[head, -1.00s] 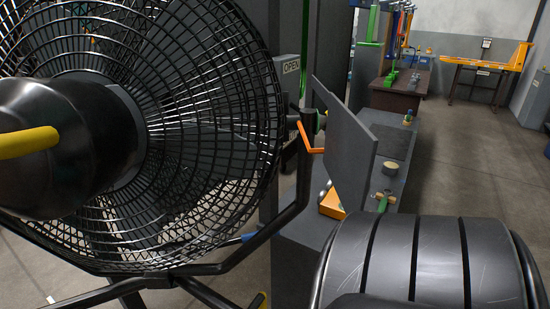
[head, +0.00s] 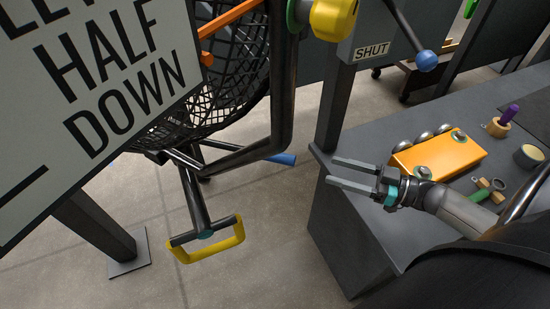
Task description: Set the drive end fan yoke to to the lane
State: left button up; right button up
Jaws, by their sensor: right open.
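The fan shows only in part at the top: its black wire cage (head: 225,85) is cut off by the frame and partly hidden behind a large sign plate. The fan's black tubular yoke (head: 283,90) runs down its right side and bends in under the cage. An orange lever (head: 232,14) and a yellow knob (head: 333,16) sit near the yoke's top. My right gripper (head: 331,171) is open and empty, its two fingers pointing left over the bench's near corner, right of the yoke and apart from it. The left gripper is not in view. I cannot tell which marking is the lane.
The sign plate (head: 95,75) reads "HALF DOWN". A yellow handle (head: 232,246) sits on the stand's foot. A post bears a "SHUT" plate (head: 374,47) beside a blue-knobbed lever (head: 425,60). The bench (head: 345,235) carries an orange block (head: 440,152) and small parts. Floor lower left is mostly clear.

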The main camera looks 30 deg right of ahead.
aim_at(276, 157)
jog(key=shift+n+g+y, duration=0.5)
jog(key=shift+g+y, duration=0.1)
jog(key=shift+y, duration=0.2)
jog(key=x, duration=0.5)
jog(key=r+b+x, duration=0.1)
jog(key=x, duration=0.8)
jog(key=shift+s+a+r, duration=0.1)
jog(key=shift+a+r, duration=0.3)
jog(key=shift+a, duration=0.5)
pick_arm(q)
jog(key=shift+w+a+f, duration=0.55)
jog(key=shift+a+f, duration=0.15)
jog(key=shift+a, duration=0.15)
pick_arm(e)
jog(key=shift+w, duration=0.25)
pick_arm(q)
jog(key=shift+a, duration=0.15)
pick_arm(e)
jog(key=c, duration=0.8)
grip_shut()
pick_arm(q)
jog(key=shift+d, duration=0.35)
